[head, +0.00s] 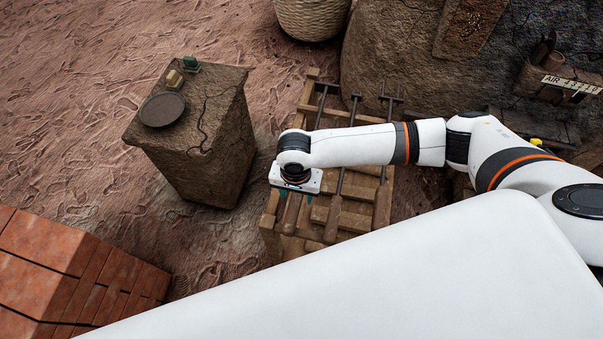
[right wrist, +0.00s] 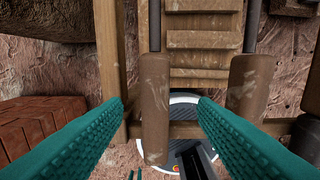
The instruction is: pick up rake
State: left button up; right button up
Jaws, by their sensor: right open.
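Several long-handled tools with dark metal shafts and brown wooden handles lie side by side on a wooden rack (head: 308,92). The right one has a pronged, rake-like head (head: 390,98); the left one has a crossbar head (head: 326,87). I cannot tell for sure which is the rake. My right gripper (head: 296,193) is over the left tool's handle, partly hiding it. In the right wrist view, its teal fingers (right wrist: 160,105) are open on either side of that wooden handle (right wrist: 154,95), with gaps on both sides. My left gripper is not in view.
A second handle (right wrist: 248,85) stands close beside, near the right finger. A mud-brick pedestal (head: 200,140) with a dark plate (head: 162,109) stands left of the rack. Red bricks (head: 75,270) are stacked at lower left. A basket (head: 312,15) stands behind. Bare ground lies between.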

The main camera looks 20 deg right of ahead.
aim_at(295, 200)
jog(key=shift+f, duration=0.95)
jog(key=f, duration=0.4)
jog(key=shift+w+a+f, duration=0.1)
jog(key=shift+w, duration=0.15)
jog(key=shift+f, duration=0.55)
jog(key=shift+c, duration=0.7)
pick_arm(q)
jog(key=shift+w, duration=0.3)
pick_arm(e)
grip_shut()
